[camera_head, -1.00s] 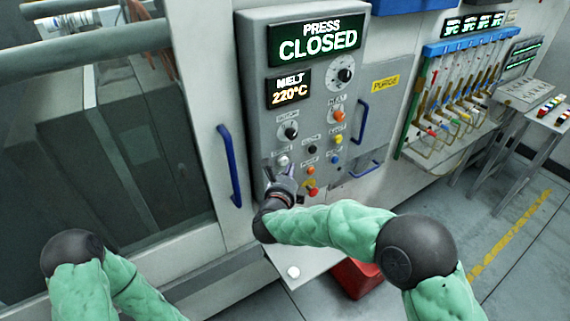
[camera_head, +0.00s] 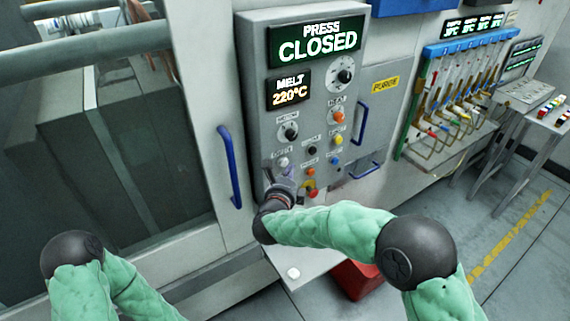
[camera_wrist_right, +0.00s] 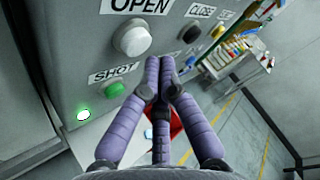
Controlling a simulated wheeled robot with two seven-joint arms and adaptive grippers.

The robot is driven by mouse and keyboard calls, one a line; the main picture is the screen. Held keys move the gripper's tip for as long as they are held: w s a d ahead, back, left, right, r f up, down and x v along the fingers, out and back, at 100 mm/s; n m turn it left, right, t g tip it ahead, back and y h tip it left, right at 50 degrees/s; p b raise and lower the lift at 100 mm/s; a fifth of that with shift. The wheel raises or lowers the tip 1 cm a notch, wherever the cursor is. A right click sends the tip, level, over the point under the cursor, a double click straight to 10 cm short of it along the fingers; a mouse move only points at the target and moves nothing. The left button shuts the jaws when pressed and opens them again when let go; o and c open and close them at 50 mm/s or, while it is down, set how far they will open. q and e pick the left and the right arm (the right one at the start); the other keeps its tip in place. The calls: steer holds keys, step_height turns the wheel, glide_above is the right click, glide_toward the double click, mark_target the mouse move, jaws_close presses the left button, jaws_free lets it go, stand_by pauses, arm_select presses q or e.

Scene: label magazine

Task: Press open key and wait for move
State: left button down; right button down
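The OPEN key is a round whitish button under its label. It shows in the right wrist view (camera_wrist_right: 131,38) and on the grey panel (camera_head: 255,110) in the head view (camera_head: 282,162). My right gripper (camera_wrist_right: 159,80) has its purple fingers drawn together with nothing between them. In the wrist view the tips are right of and below the OPEN key, apart from it in the picture; the depth gap is unclear. In the head view the right gripper (camera_head: 286,178) is low on the panel, partly hidden by my wrist. The display (camera_head: 318,42) reads PRESS CLOSED. My left gripper is out of view.
A green SHOT button (camera_wrist_right: 115,90) sits below the OPEN key, and a CLOSE key (camera_wrist_right: 191,34) to its right. A red button (camera_head: 313,193) is beside my right wrist. Blue handles (camera_head: 230,165) flank the panel. A pale ledge (camera_head: 310,262) juts out below.

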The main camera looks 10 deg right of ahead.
steer(key=shift+w, duration=0.1)
stand_by(0.3)
steer(key=shift+w+a+b, duration=0.15)
steer(key=shift+w+b, duration=0.2)
